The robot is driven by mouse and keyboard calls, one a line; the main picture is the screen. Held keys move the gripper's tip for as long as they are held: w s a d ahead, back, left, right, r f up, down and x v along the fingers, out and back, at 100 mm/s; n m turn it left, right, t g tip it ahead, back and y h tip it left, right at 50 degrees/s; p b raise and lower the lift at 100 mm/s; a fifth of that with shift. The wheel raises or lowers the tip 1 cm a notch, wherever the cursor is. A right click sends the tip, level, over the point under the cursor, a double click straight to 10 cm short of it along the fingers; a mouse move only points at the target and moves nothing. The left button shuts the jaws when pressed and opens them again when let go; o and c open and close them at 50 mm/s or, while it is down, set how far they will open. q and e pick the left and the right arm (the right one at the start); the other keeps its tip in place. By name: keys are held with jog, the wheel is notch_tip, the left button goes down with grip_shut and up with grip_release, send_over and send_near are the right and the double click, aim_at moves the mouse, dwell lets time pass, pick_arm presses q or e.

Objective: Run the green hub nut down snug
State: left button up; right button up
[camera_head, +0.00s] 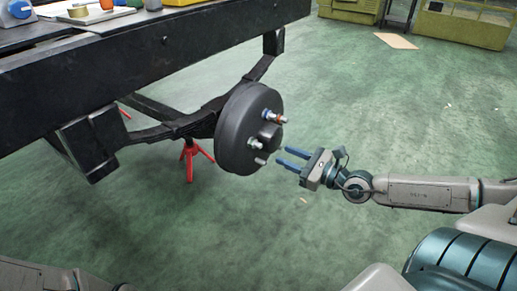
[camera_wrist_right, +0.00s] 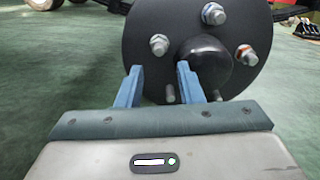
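The dark round hub (camera_head: 238,135) hangs on the axle under the chassis, and its face also shows in the right wrist view (camera_wrist_right: 190,20). Nuts sit on its studs: one with a red ring (camera_head: 281,118), one bluish (camera_head: 268,114) and one pale (camera_head: 254,145). I cannot tell for sure which is green. The lower stud (camera_head: 260,161) looks bare. My right gripper (camera_head: 286,158) is open, its blue fingers apart from the hub. In the right wrist view the lower-left stud (camera_wrist_right: 170,93) appears between the fingertips, with nothing gripped. My left gripper is out of view.
The dark chassis rail (camera_head: 130,50) runs above the hub, with a leaf spring (camera_head: 195,124) beneath it. A red stand (camera_head: 189,160) stands behind the hub. Small items lie on a tray (camera_head: 85,18) at top left.

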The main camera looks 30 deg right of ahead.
aim_at(255, 143)
jog(key=shift+p+x, duration=0.65)
jog(key=shift+x, duration=2.6)
jog(key=shift+w+a+r, duration=0.1)
jog(key=shift+w+a, duration=0.1)
jog(key=shift+w, duration=0.15)
jog(key=shift+x, duration=1.3)
jog(key=c, duration=0.7)
